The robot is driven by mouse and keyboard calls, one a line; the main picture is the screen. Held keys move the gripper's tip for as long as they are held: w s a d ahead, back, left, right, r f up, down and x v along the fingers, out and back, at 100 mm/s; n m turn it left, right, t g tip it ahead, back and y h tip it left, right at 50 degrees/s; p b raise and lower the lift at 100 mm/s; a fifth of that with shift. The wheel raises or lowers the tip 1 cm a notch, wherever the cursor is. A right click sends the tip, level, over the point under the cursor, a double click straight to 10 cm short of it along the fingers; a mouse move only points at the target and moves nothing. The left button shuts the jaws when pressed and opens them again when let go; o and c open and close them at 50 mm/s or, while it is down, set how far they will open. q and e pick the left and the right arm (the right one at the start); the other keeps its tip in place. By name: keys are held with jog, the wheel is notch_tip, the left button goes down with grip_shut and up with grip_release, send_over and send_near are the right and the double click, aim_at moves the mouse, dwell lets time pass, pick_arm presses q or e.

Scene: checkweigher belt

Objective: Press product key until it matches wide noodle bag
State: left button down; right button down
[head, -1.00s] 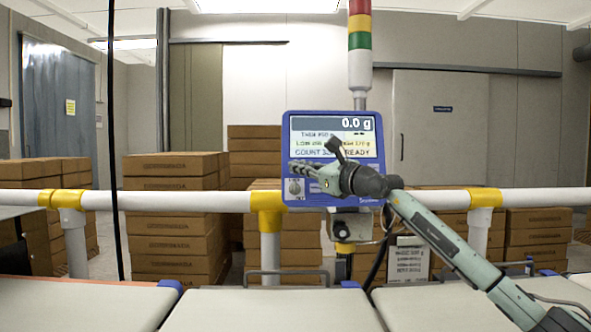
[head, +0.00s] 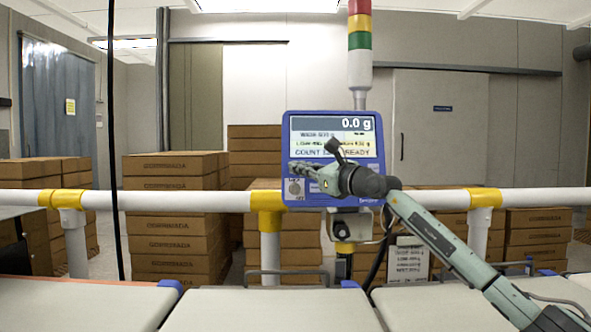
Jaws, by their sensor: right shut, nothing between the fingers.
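The blue checkweigher display unit (head: 334,118) stands behind the belts, its screen lit. The screen (head: 303,141) reads 0.0 g at the top and "READY" in its lowest line; the product line between is too blurred to read surely. My right gripper (head: 294,172) is shut and empty in front of the lower part of the unit, its fingers pointing left. It hides much of the key area, so I cannot tell whether it touches a key. My left gripper is not in view. No noodle bag shows.
A white rail (head: 180,201) with yellow joints runs across behind the belts. Pale belts (head: 265,311) lie in front, empty where visible. A small printed sign (head: 408,262) hangs below the rail. Stacked cartons (head: 172,245) and a red-yellow-green light tower (head: 360,40) stand behind.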

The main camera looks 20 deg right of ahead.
jog(key=shift+s, duration=0.1)
jog(key=shift+s+a+r, duration=0.15)
jog(key=shift+s+a, duration=0.05)
jog(key=shift+s, duration=0.45)
jog(key=shift+s+a+r+b, duration=0.25)
jog(key=shift+s+b, duration=0.1)
jog(key=shift+s, duration=0.4)
jog(key=shift+s+a+r+b, duration=0.2)
jog(key=shift+s+b, duration=0.2)
jog(key=shift+s, duration=0.4)
jog(key=shift+s+a+r+b, duration=0.25)
jog(key=shift+s+b, duration=0.1)
jog(key=shift+s, duration=0.4)
